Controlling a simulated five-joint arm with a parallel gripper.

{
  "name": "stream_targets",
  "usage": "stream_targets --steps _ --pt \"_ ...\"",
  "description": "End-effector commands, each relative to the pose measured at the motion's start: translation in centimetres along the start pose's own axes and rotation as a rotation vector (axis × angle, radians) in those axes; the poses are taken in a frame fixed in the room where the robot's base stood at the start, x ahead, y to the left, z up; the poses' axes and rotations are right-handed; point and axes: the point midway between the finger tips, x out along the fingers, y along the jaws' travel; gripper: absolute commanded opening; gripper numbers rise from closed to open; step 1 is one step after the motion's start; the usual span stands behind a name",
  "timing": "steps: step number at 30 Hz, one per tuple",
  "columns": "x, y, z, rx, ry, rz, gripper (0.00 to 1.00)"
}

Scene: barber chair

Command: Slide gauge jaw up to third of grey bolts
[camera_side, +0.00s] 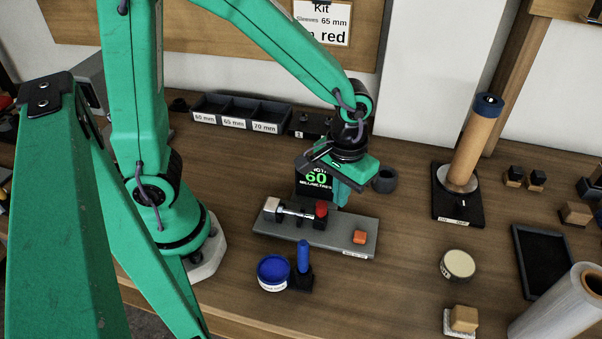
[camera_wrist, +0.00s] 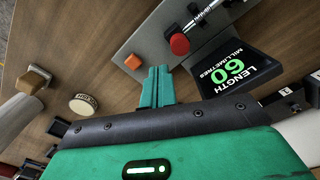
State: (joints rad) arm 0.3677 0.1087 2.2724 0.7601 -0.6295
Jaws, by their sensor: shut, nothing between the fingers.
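The gauge is a grey plate (camera_side: 345,236) on the wooden bench. It bears a beige-topped block (camera_side: 272,207), a thin silver rod (camera_side: 292,213) and a dark block with a red knob (camera_side: 321,209), which looks like the jaw. The red knob (camera_wrist: 179,44) also shows in the wrist view. The display (camera_side: 316,180) behind reads LENGTH 60 MILLIMETRES. My gripper (camera_side: 343,200) is shut and empty, pointing down at the plate's back edge, right of the red knob. In the wrist view my fingers (camera_wrist: 157,76) lie between the knob and an orange button (camera_wrist: 133,61). I cannot tell whether they touch the plate.
The orange button (camera_side: 360,237) sits on the plate's right end. A blue pot (camera_side: 273,272) and a blue peg (camera_side: 303,258) stand in front. A divided tray (camera_side: 240,112) labelled in millimetres is behind. A round tin (camera_side: 457,265) is right; bench between it and the gauge is clear.

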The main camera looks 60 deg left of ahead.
Motion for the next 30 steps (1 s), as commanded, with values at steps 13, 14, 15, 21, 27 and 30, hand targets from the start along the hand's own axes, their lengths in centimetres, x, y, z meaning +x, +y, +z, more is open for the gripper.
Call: stream_targets --steps 13,14,15,21,27,30 --pt "-3.2 0.0 0.0 0.000 0.002 0.001 0.00" --pt "-3.4 0.0 0.0 0.000 0.002 0.001 0.00" --pt "-3.6 0.0 0.0 0.000 0.002 0.001 0.00" --pt "-4.2 0.0 0.0 0.000 0.000 0.000 0.00" --pt "-4.2 0.0 0.0 0.000 0.000 0.000 0.00" --pt "-4.2 -0.1 0.0 0.001 0.001 0.001 0.00"
